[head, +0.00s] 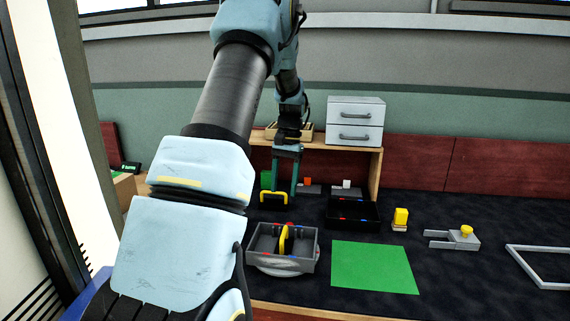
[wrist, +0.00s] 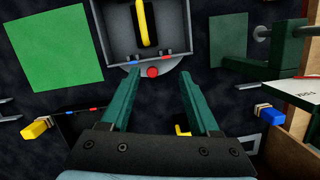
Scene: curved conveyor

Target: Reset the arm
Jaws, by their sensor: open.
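My gripper (head: 285,192) hangs from my raised arm in front of the wooden shelf, fingers pointing down, open and with nothing between them. In the wrist view its two dark green fingers (wrist: 160,80) stand apart, with a red button (wrist: 152,72) of the grey box's round base seen beyond the gap.
A green mat (head: 373,267), a black tray (head: 352,222), a yellow block (head: 401,216), a grey fixture (head: 450,240) and a pale frame (head: 544,283) lie rightward on the dark table. The wooden shelf (head: 376,170) carries grey drawers (head: 355,122) and a wooden tray (head: 272,134) close to my arm.

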